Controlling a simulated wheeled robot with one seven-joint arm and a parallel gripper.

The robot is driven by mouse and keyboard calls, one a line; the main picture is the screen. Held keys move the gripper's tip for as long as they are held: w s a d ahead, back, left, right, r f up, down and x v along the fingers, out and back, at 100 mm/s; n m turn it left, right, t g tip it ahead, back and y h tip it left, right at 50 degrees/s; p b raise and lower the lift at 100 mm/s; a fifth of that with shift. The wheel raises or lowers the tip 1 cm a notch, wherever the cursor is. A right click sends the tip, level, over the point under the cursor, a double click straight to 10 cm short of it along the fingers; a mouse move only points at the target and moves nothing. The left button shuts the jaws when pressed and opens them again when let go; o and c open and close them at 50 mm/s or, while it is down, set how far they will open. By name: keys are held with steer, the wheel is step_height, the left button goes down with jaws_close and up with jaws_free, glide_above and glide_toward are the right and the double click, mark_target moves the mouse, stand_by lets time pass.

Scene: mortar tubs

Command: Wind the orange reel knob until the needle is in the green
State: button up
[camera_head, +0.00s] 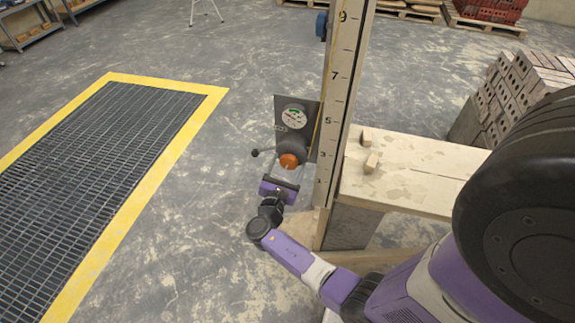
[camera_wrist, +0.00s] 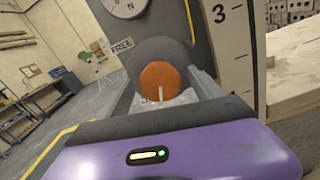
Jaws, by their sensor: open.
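The orange reel knob (camera_head: 289,161) sticks out from a dark round reel on a grey plate fixed to the upright post. In the wrist view the knob (camera_wrist: 163,79) is straight ahead, with a pale mark on its lower face. My gripper (camera_head: 283,178) is just in front of the knob. Its fingers (camera_wrist: 165,95) are open, one on each side of the knob in the wrist view; I cannot tell whether they touch it. The dial (camera_head: 294,116) above the knob has a green patch at its top. The needle is too small to read; the wrist view cuts off the dial's top.
A dark lever with a ball end (camera_head: 255,153) juts left from the reel. A "FREE" label (camera_wrist: 122,45) sits beside it. The numbered post (camera_head: 338,100) stands right, by a plank bench (camera_head: 420,170) with small blocks. Open floor lies left, before a yellow-edged grate (camera_head: 215,91).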

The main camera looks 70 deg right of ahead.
steer(key=c, duration=1.4)
steer(key=shift+f, duration=0.1)
steer(key=m+b, duration=0.2)
steer(key=m, duration=0.1)
steer(key=shift+f+b, duration=0.1)
steer(key=shift+b, duration=0.25)
steer(key=m+b, duration=0.3)
steer(key=shift+f+m, duration=0.1)
steer(key=shift+m, duration=0.2)
steer(key=m+b, duration=0.3)
steer(key=shift+m+b, duration=0.9)
steer(key=shift+m, duration=0.2)
steer(key=shift+r, duration=0.2)
